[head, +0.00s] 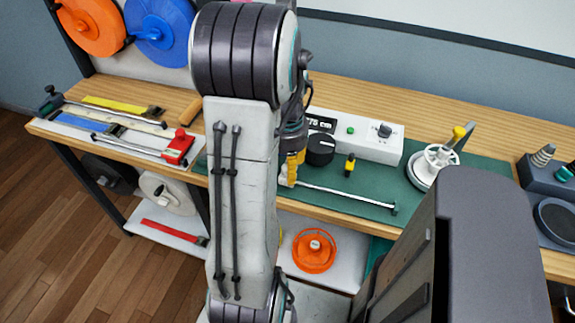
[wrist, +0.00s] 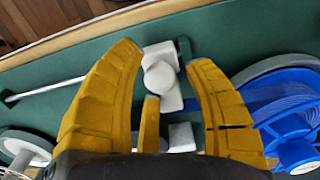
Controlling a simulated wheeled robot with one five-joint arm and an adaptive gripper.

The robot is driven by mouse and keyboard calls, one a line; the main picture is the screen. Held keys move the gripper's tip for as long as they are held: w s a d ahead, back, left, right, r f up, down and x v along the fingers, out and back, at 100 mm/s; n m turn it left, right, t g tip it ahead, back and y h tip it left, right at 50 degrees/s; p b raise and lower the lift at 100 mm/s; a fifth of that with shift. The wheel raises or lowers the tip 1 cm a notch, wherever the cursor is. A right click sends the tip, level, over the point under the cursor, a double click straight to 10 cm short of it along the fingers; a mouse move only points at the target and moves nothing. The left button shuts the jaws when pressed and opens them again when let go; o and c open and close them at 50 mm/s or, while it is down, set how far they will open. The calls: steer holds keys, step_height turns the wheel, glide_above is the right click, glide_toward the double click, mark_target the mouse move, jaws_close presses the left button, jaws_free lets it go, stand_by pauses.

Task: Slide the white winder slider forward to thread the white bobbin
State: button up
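The white winder slider (wrist: 160,78) is a small white block with a round knob, at one end of a thin metal rod (wrist: 55,88) in the wrist view. My gripper (wrist: 164,54) is open, with yellow fingers on either side of the knob and gaps visible between. In the head view my gripper (head: 292,168) is low over the green mat at the rod's left end; my arm hides much of it. A white bobbin (head: 435,162) with a yellow-tipped handle stands near the rod's right end. A white reel, apparently this bobbin, is partly visible in the wrist view (wrist: 22,146).
A blue strap reel (wrist: 285,108) lies right of my gripper in the wrist view. Behind the rod stand a white control box (head: 375,140) with a black knob and a small yellow-black part (head: 349,165). A strap tool with a red block (head: 178,147) lies left. The bench's front edge is close.

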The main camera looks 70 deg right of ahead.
jaws_close()
steer(key=shift+s, duration=0.1)
steer(key=s, duration=2.4)
steer(key=shift+f+p, duration=0.1)
steer(key=shift+p, duration=0.3)
steer(key=shift+c, duration=0.6)
jaws_free()
steer(key=shift+s, duration=0.2)
steer(key=o, duration=0.3)
